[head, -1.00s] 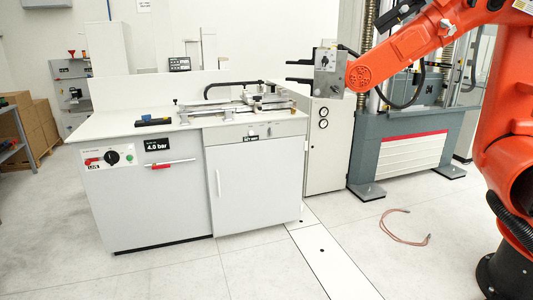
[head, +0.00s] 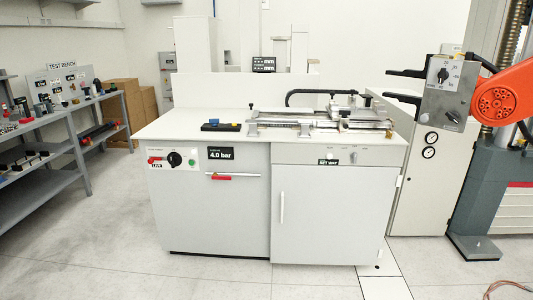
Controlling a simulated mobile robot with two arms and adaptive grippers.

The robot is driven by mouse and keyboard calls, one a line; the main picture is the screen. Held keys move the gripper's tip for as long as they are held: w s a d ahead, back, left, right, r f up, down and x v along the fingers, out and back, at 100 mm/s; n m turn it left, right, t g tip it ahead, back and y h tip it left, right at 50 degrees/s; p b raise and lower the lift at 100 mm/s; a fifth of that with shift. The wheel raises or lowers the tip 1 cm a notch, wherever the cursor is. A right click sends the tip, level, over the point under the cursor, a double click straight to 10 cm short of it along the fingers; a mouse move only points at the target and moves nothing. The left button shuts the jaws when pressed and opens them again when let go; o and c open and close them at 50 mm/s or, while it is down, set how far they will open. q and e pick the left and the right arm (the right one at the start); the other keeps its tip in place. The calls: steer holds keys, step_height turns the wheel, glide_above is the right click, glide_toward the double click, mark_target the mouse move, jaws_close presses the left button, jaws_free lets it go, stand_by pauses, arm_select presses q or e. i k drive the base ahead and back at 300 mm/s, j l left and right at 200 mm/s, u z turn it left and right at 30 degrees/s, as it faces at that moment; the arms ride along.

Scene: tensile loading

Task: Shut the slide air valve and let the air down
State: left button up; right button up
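The white bench cabinet (head: 210,220) stands ahead in the head view. On its front is a small panel with a red handle (head: 155,160), a "LIVE" label below it and a round black knob (head: 174,160). A dark display (head: 221,153) beside it reads 4.0 bar. Below the display, a thin horizontal bar (head: 245,175) carries a red piece (head: 222,178) at its left part. I cannot tell for sure which of these is the slide air valve. Neither of my grippers is in view.
A metal rig (head: 320,120) and a black-and-blue item (head: 220,126) lie on the bench top. Grey shelves (head: 60,195) stand left. The floor (head: 210,278) in front is clear.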

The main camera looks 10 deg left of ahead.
mark_target(215, 175)
steer(key=i+l+u, duration=0.45)
steer(key=l, duration=0.2)
steer(key=l+u, duration=0.2)
steer(key=l, duration=0.15)
steer(key=i+l+u, duration=0.2)
steer(key=l, duration=0.2)
steer(key=l+u, duration=0.25)
steer(key=l, duration=0.15)
